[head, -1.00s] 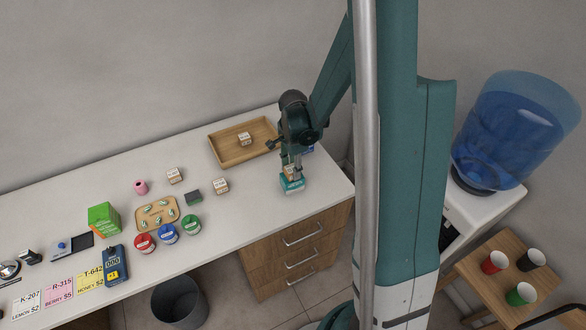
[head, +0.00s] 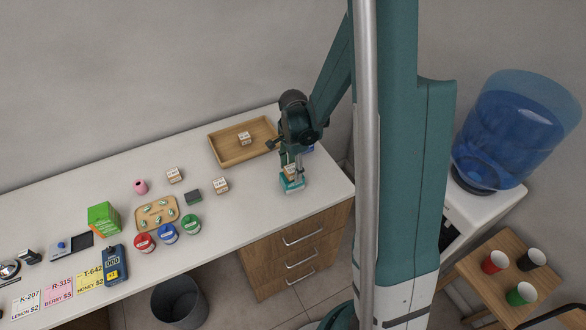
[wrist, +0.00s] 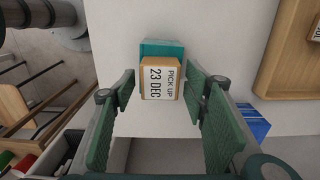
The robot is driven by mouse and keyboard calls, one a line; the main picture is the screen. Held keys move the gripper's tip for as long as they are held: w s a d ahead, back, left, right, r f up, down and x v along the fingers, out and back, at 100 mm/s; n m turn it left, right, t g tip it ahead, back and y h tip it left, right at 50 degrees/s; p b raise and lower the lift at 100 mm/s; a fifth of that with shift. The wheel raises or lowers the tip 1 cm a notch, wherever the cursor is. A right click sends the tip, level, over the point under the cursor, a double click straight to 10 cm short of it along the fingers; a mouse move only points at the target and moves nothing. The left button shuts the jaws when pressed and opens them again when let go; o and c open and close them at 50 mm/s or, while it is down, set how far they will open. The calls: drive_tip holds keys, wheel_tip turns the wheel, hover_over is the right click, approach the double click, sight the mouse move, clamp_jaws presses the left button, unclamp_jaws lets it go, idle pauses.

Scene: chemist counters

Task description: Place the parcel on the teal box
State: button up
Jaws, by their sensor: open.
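The parcel (wrist: 163,82) is a small cardboard cube with a white label reading "PICK UP 23 DEC". In the wrist view it lies on top of the teal box (wrist: 162,46), which shows past its far edge. In the head view the teal box (head: 292,184) stands near the counter's right end, with the parcel (head: 290,170) over it, partly hidden by my gripper. My gripper (wrist: 163,92) is open, with a finger on each side of the parcel and a visible gap on both sides.
A wooden tray (head: 233,159) holding another parcel (head: 244,138) lies behind and left. A blue box (wrist: 254,122) is close to my right finger in the wrist view. Two more parcels (head: 221,185) (head: 175,175) stand further left. The counter's right edge is near.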

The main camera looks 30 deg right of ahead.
sight(292, 169)
drive_tip(key=shift+r, duration=0.15)
wheel_tip(292, 169, up, 12)
idle(0.8)
idle(0.7)
drive_tip(key=s+a+r+n+t, duration=0.3)
drive_tip(key=s+a+r+n, duration=0.3)
drive_tip(key=s+r+n, duration=0.2)
drive_tip(key=s+a+r+n+t, duration=0.4)
drive_tip(key=s+a+r+n, duration=0.2)
drive_tip(key=s+r+n, duration=0.3)
drive_tip(key=s+n, duration=0.1)
drive_tip(key=s, duration=0.2)
drive_tip(key=shift+a+r, duration=0.15)
drive_tip(key=shift+a, duration=0.05)
idle(0.5)
